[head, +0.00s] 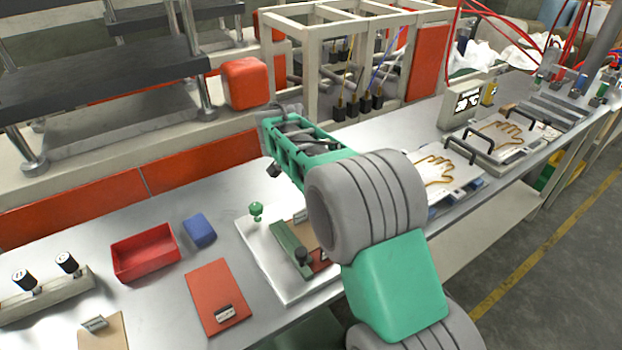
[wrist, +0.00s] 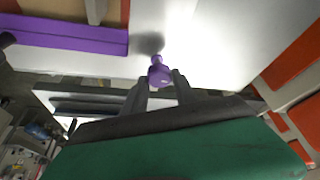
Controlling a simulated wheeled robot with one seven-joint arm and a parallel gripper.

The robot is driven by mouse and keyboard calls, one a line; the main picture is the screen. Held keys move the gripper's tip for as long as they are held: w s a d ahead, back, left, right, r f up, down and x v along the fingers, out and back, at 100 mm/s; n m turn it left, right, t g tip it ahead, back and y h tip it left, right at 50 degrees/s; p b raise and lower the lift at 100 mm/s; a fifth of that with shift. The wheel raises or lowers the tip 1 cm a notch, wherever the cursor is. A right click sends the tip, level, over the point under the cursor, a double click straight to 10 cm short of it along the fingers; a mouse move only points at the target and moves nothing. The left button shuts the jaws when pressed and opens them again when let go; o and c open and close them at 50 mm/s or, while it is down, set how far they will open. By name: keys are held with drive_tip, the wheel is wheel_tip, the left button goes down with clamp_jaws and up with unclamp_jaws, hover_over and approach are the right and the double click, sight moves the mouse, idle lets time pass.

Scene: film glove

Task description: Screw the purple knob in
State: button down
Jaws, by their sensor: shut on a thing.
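A purple knob (wrist: 158,73) shows in the wrist view, with a narrow stem on its far side. My gripper (wrist: 160,80) is shut on the knob, one finger on each side. A white plate or board (wrist: 215,45) lies beyond it, with a dark shadow close to the knob's stem. Whether the stem touches anything is hard to tell. A purple bar (wrist: 65,34) lies at the upper left. In the head view my arm hides the gripper's surroundings, and the purple knob cannot be seen there.
In the head view, a white board (head: 262,258) carries a green knob (head: 256,209) and a green bar (head: 288,245). A red tray (head: 145,254), a blue block (head: 199,231) and a red plate (head: 214,290) lie left. A red cube (head: 244,83) and a frame (head: 300,45) stand behind.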

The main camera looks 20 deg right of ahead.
drive_tip(key=shift+r, duration=0.1)
idle(0.3)
drive_tip(key=c, duration=1)
unclamp_jaws()
drive_tip(key=v, duration=0.7)
drive_tip(key=shift+r, duration=0.3)
drive_tip(key=shift+s+a, duration=0.1)
drive_tip(key=shift+a, duration=0.1)
